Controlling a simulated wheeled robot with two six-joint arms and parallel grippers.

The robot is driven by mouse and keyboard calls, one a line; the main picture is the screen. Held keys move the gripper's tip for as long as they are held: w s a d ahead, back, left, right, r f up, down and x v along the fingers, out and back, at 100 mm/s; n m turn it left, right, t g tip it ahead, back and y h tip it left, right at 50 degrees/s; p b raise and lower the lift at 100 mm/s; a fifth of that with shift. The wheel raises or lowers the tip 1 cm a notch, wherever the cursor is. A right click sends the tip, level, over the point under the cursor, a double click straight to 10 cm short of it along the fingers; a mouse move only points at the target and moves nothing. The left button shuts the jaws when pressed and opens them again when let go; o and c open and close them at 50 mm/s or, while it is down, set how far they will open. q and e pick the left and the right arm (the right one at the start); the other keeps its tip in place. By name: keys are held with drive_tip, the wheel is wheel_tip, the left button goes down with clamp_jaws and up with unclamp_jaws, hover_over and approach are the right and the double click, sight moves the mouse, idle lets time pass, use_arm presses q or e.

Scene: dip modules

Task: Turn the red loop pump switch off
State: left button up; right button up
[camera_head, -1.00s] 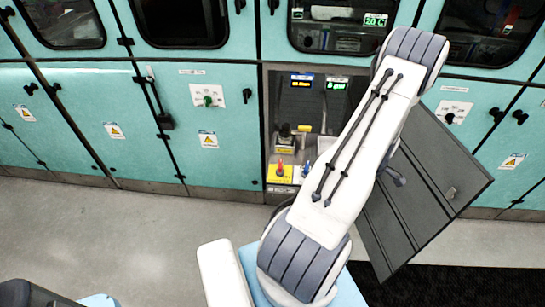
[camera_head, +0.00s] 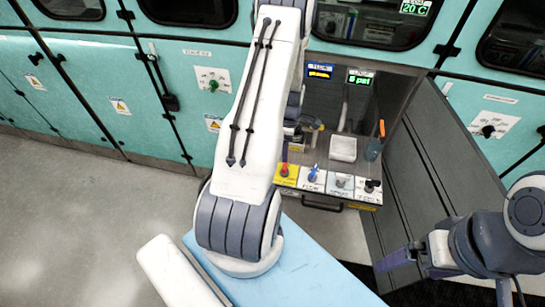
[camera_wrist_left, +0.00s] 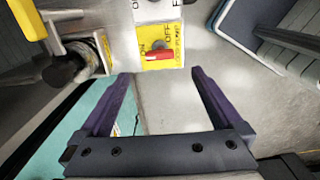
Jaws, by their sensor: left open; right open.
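The red loop pump switch (camera_head: 284,170) stands on a yellow plate (camera_head: 291,181) at the left end of the row of switches on the open bay's front ledge. My left gripper (camera_wrist_left: 160,74) is open and empty. In the head view my left arm mostly hides that gripper. My right gripper (camera_head: 393,260) is open and empty at the lower right, away from the switches.
Blue (camera_head: 313,173), grey (camera_head: 341,181) and black (camera_head: 370,186) switches sit to the right of the yellow plate. A dark open door (camera_head: 440,150) stands right of the bay. Teal cabinets line the wall. The floor at left is clear.

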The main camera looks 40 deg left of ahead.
use_arm(q)
drive_tip(key=f+p, duration=0.1)
drive_tip(key=f, duration=0.4)
drive_tip(key=f+p, duration=0.1)
drive_tip(key=f, duration=0.4)
drive_tip(key=shift+s+a+f, duration=0.1)
drive_tip(key=shift+a+f, duration=0.05)
drive_tip(key=shift+a, duration=0.05)
drive_tip(key=shift+c, duration=0.3)
drive_tip(key=c, duration=1.3)
